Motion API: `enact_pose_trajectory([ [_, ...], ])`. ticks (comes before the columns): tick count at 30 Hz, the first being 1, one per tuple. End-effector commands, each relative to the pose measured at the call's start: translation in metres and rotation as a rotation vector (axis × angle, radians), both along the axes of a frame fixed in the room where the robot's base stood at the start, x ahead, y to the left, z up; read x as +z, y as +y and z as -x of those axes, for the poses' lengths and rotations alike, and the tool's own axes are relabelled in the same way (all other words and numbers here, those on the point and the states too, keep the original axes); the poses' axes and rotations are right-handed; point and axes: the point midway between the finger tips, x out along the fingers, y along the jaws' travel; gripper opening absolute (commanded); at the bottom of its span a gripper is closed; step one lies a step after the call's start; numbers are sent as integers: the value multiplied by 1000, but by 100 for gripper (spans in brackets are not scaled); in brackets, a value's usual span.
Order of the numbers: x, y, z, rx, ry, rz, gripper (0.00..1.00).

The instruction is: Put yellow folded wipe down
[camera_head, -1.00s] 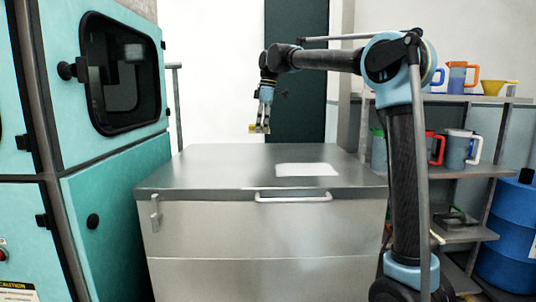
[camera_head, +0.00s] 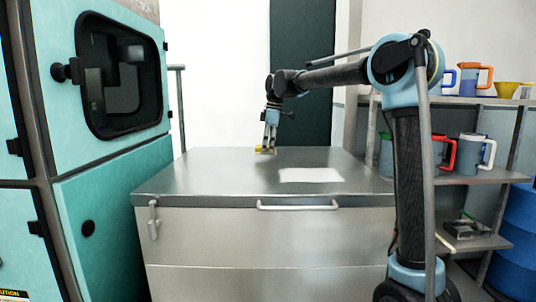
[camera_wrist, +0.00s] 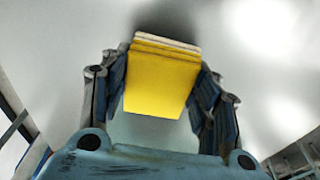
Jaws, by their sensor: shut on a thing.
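The yellow folded wipe (camera_wrist: 160,82) is between the two fingers of my gripper (camera_wrist: 160,95) in the wrist view. Its folded layers and a pale edge show at the top. In the head view the wipe (camera_head: 265,150) is a small yellow patch at the tips of my gripper (camera_head: 268,146), low over the back part of the metal chest top (camera_head: 215,180). My gripper is shut on it. I cannot tell whether the wipe touches the metal surface.
A white sheet (camera_head: 311,175) lies on the chest top, right of my gripper. A teal cabinet (camera_head: 115,190) stands at the left. A shelf (camera_head: 480,178) with jugs (camera_head: 472,151) and a yellow funnel (camera_head: 508,89) stands at the right. The left and front of the top are clear.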

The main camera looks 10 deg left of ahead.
Motion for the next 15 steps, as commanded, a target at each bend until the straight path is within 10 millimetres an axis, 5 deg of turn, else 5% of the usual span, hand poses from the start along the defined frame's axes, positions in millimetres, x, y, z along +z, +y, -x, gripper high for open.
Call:
enact_pose_trajectory([
  [5,-21,0,0,0,0,0,30],
  [15,-23,0,0,0,0,0,30],
])
